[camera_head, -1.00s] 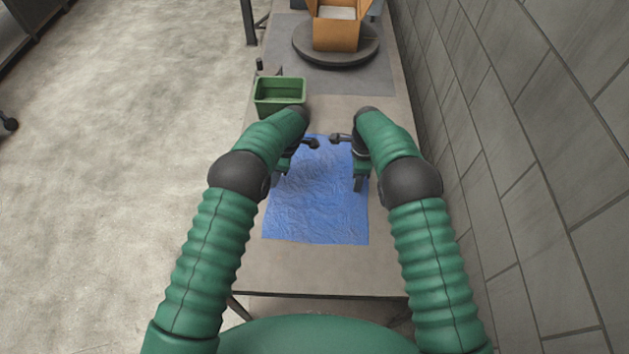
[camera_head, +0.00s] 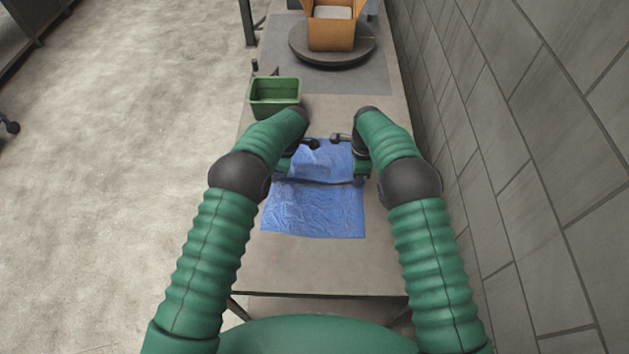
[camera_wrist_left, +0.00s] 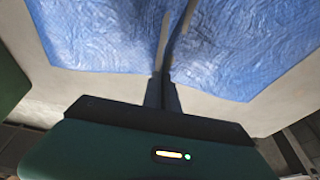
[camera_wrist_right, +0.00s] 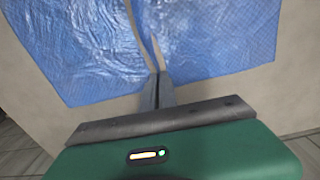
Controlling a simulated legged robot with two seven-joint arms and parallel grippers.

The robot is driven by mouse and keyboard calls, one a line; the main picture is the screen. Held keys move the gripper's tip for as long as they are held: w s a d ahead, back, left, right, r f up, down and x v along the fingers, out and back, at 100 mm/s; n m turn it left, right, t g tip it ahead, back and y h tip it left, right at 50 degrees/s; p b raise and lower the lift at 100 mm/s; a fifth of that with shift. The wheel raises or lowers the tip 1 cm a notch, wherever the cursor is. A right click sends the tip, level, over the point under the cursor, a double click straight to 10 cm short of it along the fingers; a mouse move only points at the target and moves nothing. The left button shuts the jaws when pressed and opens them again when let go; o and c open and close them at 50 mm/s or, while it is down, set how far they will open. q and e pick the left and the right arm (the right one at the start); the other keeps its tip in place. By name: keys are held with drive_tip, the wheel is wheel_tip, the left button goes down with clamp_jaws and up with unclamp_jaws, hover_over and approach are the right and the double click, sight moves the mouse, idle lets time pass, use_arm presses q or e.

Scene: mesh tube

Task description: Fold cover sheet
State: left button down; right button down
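The blue cover sheet (camera_head: 314,213) lies crinkled on the table, with a ridge running across it between my two grippers. My left gripper (camera_head: 280,179) is at the sheet's left edge and my right gripper (camera_head: 359,180) is at its right edge. In the left wrist view the fingers (camera_wrist_left: 163,82) are close together on the sheet (camera_wrist_left: 245,50), and a raised fold runs away from them. The right wrist view shows the same: the fingers (camera_wrist_right: 158,82) are shut on the sheet (camera_wrist_right: 215,40) where the fold begins. The forearms partly hide the sheet's far half.
A green bin (camera_head: 275,93) stands just beyond my left forearm. Farther back, an open cardboard box (camera_head: 331,34) stands on a round dark turntable (camera_head: 332,56). The table's near part (camera_head: 320,268) is bare. A tiled wall (camera_head: 520,150) runs along the right.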

use_arm(q)
drive_tip(key=shift+a, duration=0.15)
use_arm(e)
drive_tip(key=shift+a, duration=0.2)
